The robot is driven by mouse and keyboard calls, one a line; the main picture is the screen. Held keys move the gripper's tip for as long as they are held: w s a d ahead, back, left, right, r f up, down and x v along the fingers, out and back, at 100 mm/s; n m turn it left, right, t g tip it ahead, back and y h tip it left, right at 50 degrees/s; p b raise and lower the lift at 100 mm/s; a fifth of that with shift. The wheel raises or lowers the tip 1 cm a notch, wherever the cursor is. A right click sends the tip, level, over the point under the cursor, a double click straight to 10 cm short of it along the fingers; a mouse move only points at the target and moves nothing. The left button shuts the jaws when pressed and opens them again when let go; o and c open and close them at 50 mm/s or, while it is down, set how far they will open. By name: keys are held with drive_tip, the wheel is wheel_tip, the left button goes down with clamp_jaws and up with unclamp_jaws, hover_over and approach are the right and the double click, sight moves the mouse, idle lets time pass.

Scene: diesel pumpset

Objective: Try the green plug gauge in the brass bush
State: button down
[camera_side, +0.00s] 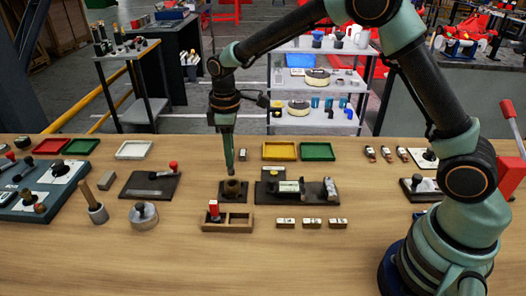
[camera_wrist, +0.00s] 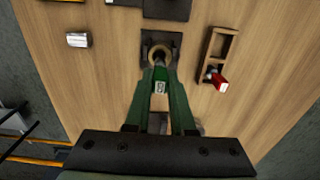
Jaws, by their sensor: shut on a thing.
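The brass bush (camera_side: 233,187) stands upright on a dark square plate in the middle of the bench. In the wrist view the bush (camera_wrist: 160,53) is just ahead of the fingertips. My gripper (camera_side: 229,160) points down over the bush. It is shut on the green plug gauge (camera_wrist: 160,87), whose pale marked label shows between the fingers. The lower end of the gauge is close to the bush mouth; I cannot tell whether it is inside. A red-handled gauge (camera_side: 214,210) stands in the left compartment of a wooden rack (camera_side: 240,228); the other compartment is empty.
A dark fixture (camera_side: 290,190) stands close to the right of the bush. A black plate with a red knob (camera_side: 173,167) lies to the left. Yellow (camera_side: 279,151) and green (camera_side: 318,151) trays lie behind. The front of the bench is clear.

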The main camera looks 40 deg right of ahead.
drive_tip(key=shift+r, duration=1.8)
